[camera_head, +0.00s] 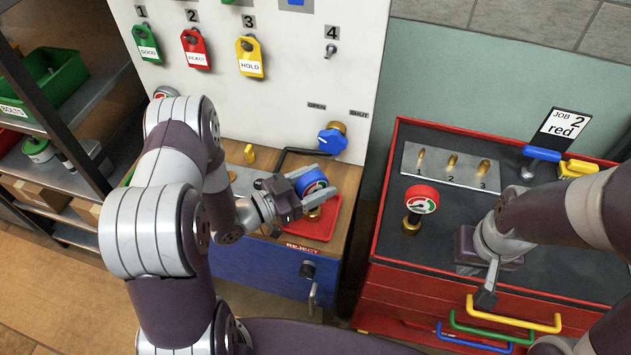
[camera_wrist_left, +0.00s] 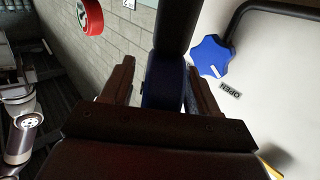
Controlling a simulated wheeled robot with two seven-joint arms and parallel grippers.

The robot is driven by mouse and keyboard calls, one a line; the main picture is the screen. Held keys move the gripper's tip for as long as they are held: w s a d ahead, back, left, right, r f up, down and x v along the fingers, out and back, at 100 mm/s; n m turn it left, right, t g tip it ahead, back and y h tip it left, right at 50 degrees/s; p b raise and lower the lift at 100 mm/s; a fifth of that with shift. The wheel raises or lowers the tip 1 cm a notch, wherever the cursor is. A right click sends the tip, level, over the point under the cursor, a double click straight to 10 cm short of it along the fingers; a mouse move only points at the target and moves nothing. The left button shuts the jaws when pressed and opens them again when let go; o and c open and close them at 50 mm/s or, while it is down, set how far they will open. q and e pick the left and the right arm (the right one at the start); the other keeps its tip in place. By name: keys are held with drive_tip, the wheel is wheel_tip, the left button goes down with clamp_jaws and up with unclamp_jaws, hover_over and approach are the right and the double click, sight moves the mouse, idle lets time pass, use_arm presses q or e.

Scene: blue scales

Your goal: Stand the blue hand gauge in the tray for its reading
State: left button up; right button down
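The blue hand gauge (camera_head: 311,184) has a round blue body and a brass foot. My left gripper (camera_head: 320,181) has its fingers on both sides of the gauge body and appears shut on it. In the left wrist view the gauge's blue body (camera_wrist_left: 160,88) fills the gap between the fingers. The gauge is upright over the red tray (camera_head: 328,229), which sits above a REJECT label. I cannot tell whether its foot touches the tray floor. My right gripper (camera_head: 487,287) hangs over the front of the red cabinet, its finger opening unclear.
A blue valve knob (camera_head: 332,140) on the white panel is close behind the gauge. Green, red and yellow tags (camera_head: 250,57) hang on numbered hooks. A red gauge (camera_head: 421,201) stands on the red cabinet (camera_head: 398,262), near a numbered plate (camera_head: 452,168) and a job card (camera_head: 562,129).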

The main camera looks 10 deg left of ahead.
use_arm(q)
drive_tip(key=shift+r, duration=0.2)
drive_tip(key=shift+s+a, duration=0.25)
drive_tip(key=shift+a, duration=0.1)
drive_tip(key=b+v, duration=0.1)
drive_tip(key=v, duration=1)
drive_tip(key=shift+b, duration=0.3)
drive_tip(key=shift+s, duration=0.1)
